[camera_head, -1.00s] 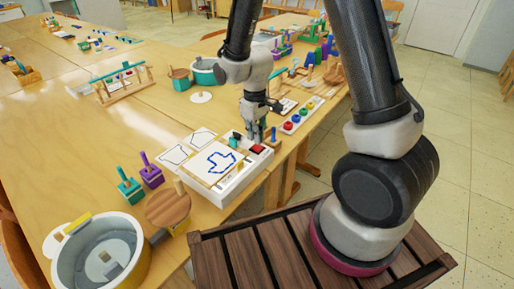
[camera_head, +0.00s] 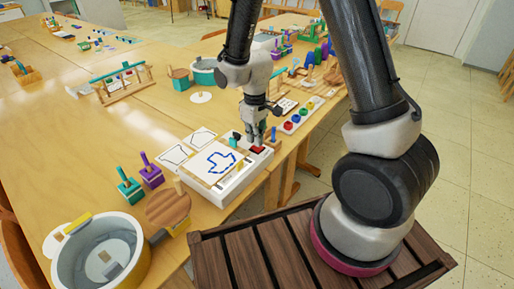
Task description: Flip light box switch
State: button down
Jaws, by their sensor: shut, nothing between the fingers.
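The light box (camera_head: 232,187) is a white, low box near the table's right edge. Its top holds a sheet with a blue outline drawing (camera_head: 219,162). A red switch (camera_head: 257,149) sits at its far right corner, with a small teal piece (camera_head: 234,140) to its left. My gripper (camera_head: 257,143) points down right at the red switch, with its fingers shut and empty. The fingertips partly cover the switch, and I cannot tell whether they touch it.
A round white basin (camera_head: 68,262) and a wooden disc on a stand (camera_head: 168,207) are at the near left. Teal (camera_head: 130,190) and purple (camera_head: 151,176) blocks with handles stand left of the light box. A tray with coloured rings (camera_head: 303,114) lies beyond my gripper.

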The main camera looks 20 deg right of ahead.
jog(key=shift+f, duration=0.6)
dwell(0.3)
jog(key=shift+r, duration=3.5)
jog(key=s, duration=0.1)
jog(key=s+d+g, duration=0.1)
jog(key=shift+s+f+m, duration=0.15)
jog(key=shift+s+m, duration=0.2)
jog(key=shift+m, duration=0.05)
jog(key=s+d+r+m+t, duration=0.2)
jog(key=s+d+r, duration=0.5)
jog(key=r, duration=0.4)
jog(key=s+d+r+m+t, duration=0.3)
jog(key=s+d+r, duration=0.4)
jog(key=s+r, duration=0.3)
jog(key=shift+s+r+m, duration=0.15)
jog(key=shift+r+m, duration=0.35)
jog(key=shift+r, duration=0.4)
